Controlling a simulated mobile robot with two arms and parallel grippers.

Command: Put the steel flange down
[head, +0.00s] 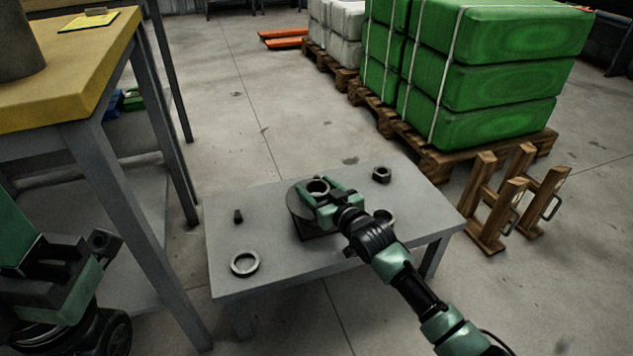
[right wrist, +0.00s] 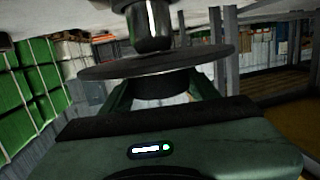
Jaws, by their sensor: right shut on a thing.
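The steel flange (head: 297,204) is a dark round disc with a ring-shaped hub, over the middle of a low grey table (head: 340,272). My right gripper (head: 330,199) is shut on its hub. In the right wrist view the flange's disc (right wrist: 160,64) lies across the fingers, with the hub between them. A dark patch shows under the disc in the head view; I cannot tell whether the flange touches anything below. A dark, shiny cylindrical part (right wrist: 150,27) shows beyond the disc. My left gripper (head: 92,262) is at the lower left, its jaws unclear.
On the table lie a metal ring (head: 245,263), a small dark piece (head: 238,215), a hex nut (head: 381,174) and another ring (head: 384,215) near my right arm. A yellow-topped bench (head: 75,85) stands left. Green sacks (head: 500,60) on a pallet and wooden frames (head: 500,210) stand right.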

